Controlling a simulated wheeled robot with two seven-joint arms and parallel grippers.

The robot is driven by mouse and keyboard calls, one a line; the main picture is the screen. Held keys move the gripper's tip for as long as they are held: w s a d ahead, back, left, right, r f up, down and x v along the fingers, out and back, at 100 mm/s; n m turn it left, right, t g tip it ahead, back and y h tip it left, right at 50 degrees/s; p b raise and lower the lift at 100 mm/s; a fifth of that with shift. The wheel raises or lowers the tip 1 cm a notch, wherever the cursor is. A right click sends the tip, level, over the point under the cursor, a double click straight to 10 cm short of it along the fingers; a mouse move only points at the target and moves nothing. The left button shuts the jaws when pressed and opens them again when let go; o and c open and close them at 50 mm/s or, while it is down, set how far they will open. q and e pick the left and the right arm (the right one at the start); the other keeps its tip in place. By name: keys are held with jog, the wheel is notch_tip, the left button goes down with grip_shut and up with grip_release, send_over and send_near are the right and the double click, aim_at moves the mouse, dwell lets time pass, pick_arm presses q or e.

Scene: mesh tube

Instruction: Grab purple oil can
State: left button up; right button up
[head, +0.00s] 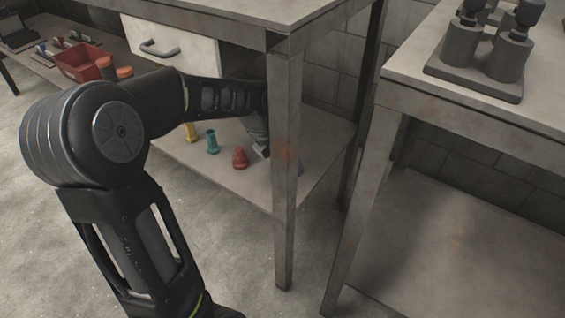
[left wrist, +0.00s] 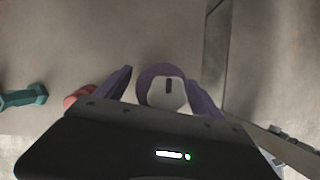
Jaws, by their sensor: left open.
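The purple oil can (head: 301,168) is on the lower shelf of the table in the head view, mostly hidden behind the front table leg. In the left wrist view the purple can (left wrist: 145,82) is seen from above as a round rim, between the two fingers. My left gripper (left wrist: 160,78) is open around it, with a finger on each side; I cannot tell whether either finger touches it. In the head view my left gripper (head: 262,151) is partly hidden by the table leg. My right gripper is not in view.
On the shelf (head: 225,180), a red can (head: 240,157), a teal can (head: 212,141) and a yellow one (head: 190,132) stand left of my gripper. The table leg (head: 285,200) and tabletop are close to my arm. A second table stands at right.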

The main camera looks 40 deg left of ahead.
pick_arm(q)
jog(key=shift+c, duration=0.3)
grip_shut()
dwell(0.8)
